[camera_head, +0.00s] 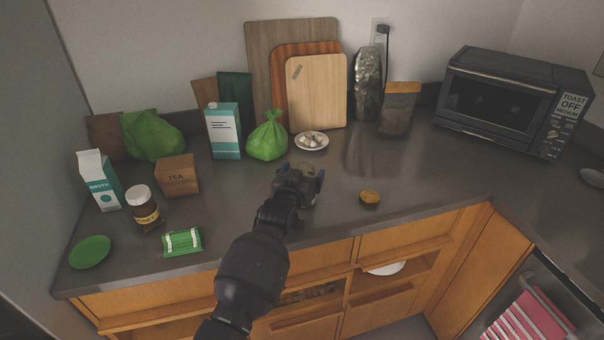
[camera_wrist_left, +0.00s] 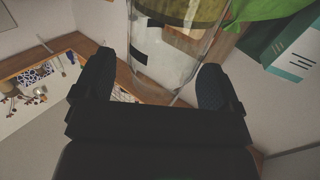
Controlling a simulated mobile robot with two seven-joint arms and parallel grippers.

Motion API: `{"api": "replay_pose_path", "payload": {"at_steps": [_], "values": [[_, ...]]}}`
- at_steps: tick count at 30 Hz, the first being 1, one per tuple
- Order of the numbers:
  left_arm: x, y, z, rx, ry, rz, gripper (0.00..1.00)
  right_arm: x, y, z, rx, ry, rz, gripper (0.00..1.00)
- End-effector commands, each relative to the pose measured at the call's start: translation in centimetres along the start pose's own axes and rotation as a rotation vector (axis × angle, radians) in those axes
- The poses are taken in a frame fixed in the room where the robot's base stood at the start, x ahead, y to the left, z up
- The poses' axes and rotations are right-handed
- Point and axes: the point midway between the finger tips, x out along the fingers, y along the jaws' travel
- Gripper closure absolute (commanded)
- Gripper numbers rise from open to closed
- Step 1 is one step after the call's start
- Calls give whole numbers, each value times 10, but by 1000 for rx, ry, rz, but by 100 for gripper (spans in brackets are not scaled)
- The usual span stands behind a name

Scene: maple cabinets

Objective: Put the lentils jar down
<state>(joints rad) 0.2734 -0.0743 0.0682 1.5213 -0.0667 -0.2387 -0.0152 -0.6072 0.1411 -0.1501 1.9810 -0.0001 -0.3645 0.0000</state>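The lentils jar (camera_wrist_left: 165,58) is a clear glass cylinder with pale label patches and an olive-brown band at the top of the left wrist view. I cannot tell the gap between the jar and the counter. My right gripper is out of view.
A small brown-topped round item (camera_head: 370,198) lies right of my gripper. Behind are a plate of pale pieces (camera_head: 312,141), a green bag (camera_head: 268,138) and cutting boards (camera_head: 317,95). A toaster oven (camera_head: 512,100) is right.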

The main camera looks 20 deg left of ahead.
Motion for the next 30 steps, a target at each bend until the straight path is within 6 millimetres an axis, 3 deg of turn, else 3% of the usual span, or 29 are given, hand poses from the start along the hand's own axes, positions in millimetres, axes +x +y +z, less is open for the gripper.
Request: {"api": "replay_pose_path", "payload": {"at_steps": [1,13,22,30], "values": [[-3,0,19,-4,-36,0,7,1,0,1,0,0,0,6],[-6,1,20,-5,-38,0,7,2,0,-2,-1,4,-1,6],[-50,0,15,-3,-28,0,7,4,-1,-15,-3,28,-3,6],[-92,0,6,-1,-12,0,7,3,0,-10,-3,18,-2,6]]}}
